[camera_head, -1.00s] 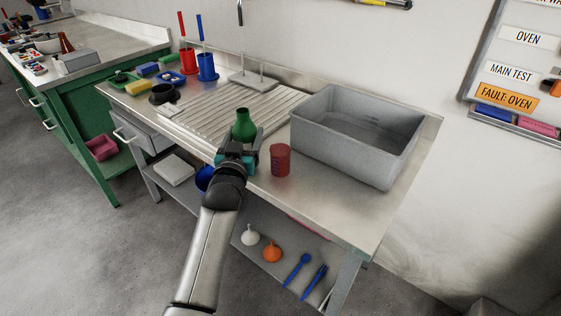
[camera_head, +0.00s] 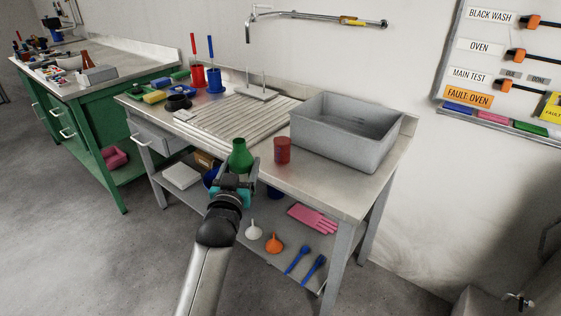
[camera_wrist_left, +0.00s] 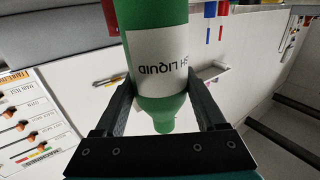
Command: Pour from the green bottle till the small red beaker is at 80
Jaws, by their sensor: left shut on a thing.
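The green bottle (camera_head: 241,156) is held at the front edge of the steel bench, neck up in the head view. My left gripper (camera_head: 235,184) is shut on it. In the left wrist view the bottle (camera_wrist_left: 155,20) sits between the two fingers (camera_wrist_left: 162,110), its white label partly readable as "LIQUID". The small red beaker (camera_head: 282,150) stands upright on the bench, right of the bottle and apart from it. Its markings and liquid level are too small to read. My right gripper is not in view.
A grey basin (camera_head: 345,165) stands right of the beaker. A ribbed drainboard (camera_head: 225,124) lies behind the bottle. Red and blue holders (camera_head: 214,80) stand at the back left. A lower shelf holds funnels (camera_head: 274,243) and pink gloves (camera_head: 312,219).

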